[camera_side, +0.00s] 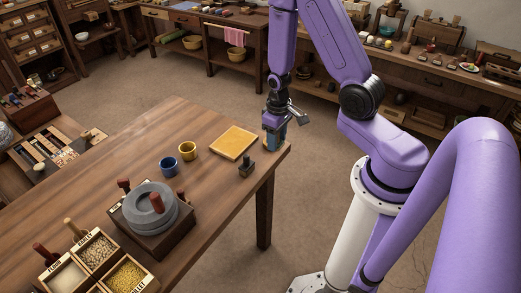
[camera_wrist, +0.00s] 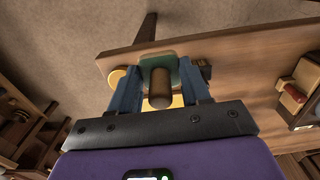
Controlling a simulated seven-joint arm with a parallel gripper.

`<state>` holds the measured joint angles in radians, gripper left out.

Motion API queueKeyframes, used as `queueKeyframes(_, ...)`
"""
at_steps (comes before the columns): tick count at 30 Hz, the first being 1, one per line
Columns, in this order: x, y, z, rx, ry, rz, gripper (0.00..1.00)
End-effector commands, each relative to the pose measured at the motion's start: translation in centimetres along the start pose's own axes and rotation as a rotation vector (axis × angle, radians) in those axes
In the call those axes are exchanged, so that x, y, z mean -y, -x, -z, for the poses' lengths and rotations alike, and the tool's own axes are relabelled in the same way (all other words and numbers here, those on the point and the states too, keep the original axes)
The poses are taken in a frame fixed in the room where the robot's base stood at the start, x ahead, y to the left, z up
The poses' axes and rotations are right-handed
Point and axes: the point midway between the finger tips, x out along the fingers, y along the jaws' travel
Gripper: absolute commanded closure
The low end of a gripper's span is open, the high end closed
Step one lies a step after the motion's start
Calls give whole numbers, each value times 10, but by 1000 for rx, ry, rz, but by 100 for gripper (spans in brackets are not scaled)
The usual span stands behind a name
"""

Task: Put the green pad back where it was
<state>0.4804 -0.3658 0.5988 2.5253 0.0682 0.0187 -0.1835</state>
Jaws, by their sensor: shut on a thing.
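My gripper (camera_side: 275,135) is above the table's right-hand corner in the side view, pointing down. In the wrist view its two blue fingers (camera_wrist: 160,92) are shut on the brown round handle (camera_wrist: 160,88) of a green pad (camera_wrist: 158,60). The green pad lies beyond the fingertips, at the end of the handle. In the side view the fingers mostly hide it, and I cannot tell whether it touches the table. A flat yellow square pad (camera_side: 234,142) lies on the table left of my gripper. A small dark block with a knob (camera_side: 247,167) stands in front of it.
The wooden table (camera_side: 120,160) has clear room at its back left. A grey quern (camera_side: 150,205) and a divided grain box (camera_side: 95,250) are at the front.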

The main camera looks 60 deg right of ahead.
Motion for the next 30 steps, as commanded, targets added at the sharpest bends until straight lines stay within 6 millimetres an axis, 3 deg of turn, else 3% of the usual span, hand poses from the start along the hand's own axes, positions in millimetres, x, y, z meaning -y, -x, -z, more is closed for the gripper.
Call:
queueKeyframes(4,-6,-12,24,0,0,0,78)
queueKeyframes(15,-16,-58,60,0,0,0,78)
queueKeyframes(22,-18,-69,70,0,0,0,78)
queueKeyframes(30,-19,-97,71,2,0,-1,78)
